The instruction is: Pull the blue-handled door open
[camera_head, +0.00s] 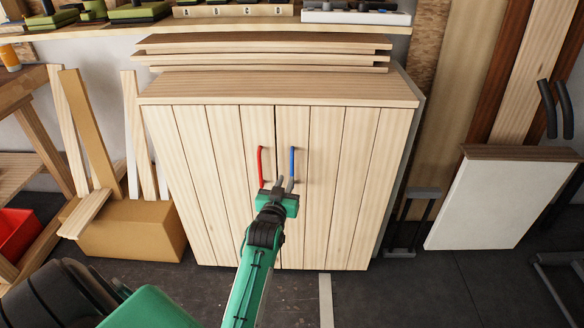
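The wooden cabinet (280,88) stands upright in the middle with two plank doors, both closed. The right door (340,185) has a vertical blue handle (292,161) near the centre seam. The left door (215,185) has a red handle (260,166). My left gripper (284,183) is in front of the doors, just below and over the lower end of the blue handle. Its two dark fingers look apart, with a small gap between them. Whether they touch the handle cannot be told. My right gripper is not in view.
Boards (262,48) lie on the cabinet top. A cardboard box (130,230) with leaning planks stands to the left. A white panel (495,200) with a wooden top stands to the right. Dark floor (400,295) in front of the right door looks mostly clear.

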